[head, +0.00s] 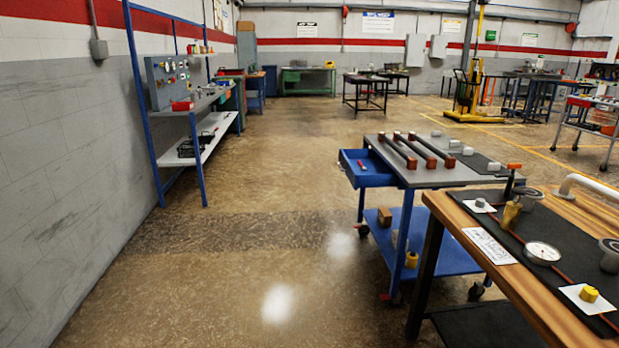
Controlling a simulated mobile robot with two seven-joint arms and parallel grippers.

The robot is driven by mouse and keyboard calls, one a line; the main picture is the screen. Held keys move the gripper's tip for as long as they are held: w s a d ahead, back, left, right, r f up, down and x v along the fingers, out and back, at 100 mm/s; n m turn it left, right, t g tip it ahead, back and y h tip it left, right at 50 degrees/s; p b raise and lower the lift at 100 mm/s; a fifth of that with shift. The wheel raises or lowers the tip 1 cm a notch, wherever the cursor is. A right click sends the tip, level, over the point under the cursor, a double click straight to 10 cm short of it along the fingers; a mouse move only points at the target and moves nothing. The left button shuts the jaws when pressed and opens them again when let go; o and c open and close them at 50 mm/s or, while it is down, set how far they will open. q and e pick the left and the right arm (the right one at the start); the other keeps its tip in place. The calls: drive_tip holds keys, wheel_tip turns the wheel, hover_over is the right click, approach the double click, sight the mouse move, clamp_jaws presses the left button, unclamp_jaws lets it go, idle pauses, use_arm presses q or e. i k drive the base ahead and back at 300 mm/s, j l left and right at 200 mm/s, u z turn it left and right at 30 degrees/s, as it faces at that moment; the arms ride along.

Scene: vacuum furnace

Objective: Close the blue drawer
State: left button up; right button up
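The blue drawer (368,168) sticks out to the left from under the top of a blue wheeled cart (400,215). It is open, and its inside shows from above. A small thing, too small to name, lies in it. The cart's grey top (447,174) bears several dark bars with red-brown ends and some light blocks. Neither of my grippers is in view.
A wooden workbench (530,305) with a black mat, a gauge (542,253) and fittings fills the right front, close to the cart. A blue-framed bench (196,135) stands along the left wall. The floor (260,230) left of the cart is clear.

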sight(373, 166)
drive_tip(key=i+j+z, duration=0.2)
drive_tip(key=i, duration=0.35)
drive_tip(key=i+j+z, duration=0.2)
drive_tip(key=i, duration=0.4)
drive_tip(key=i+z, duration=0.15)
drive_tip(key=i, duration=0.35)
drive_tip(key=i+j+z, duration=0.1)
drive_tip(key=i, duration=0.35)
